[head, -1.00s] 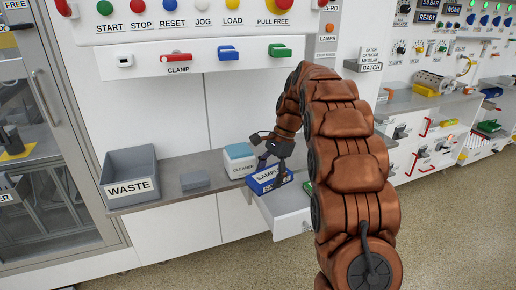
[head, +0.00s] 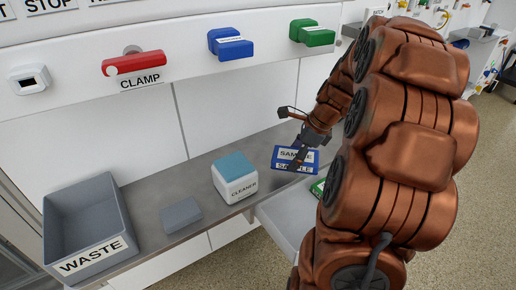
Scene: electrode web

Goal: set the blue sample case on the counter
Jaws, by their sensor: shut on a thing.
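The blue sample case (head: 282,157), with white SAMPLE labels, is at the right part of the grey counter (head: 225,154), to the right of the cleaner box. My gripper (head: 299,160) comes down on it from the upper right and is shut on it. One dark finger crosses the case's label. The case overlaps the counter surface in the picture. I cannot tell whether its underside touches the counter or hangs just above it.
A white cleaner box (head: 240,188) with a blue top, a flat grey block (head: 181,216) and a grey WASTE bin (head: 62,222) stand along the counter. An open drawer (head: 285,222) juts out below, holding a green item (head: 318,187). Clamp and coloured handles hang above.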

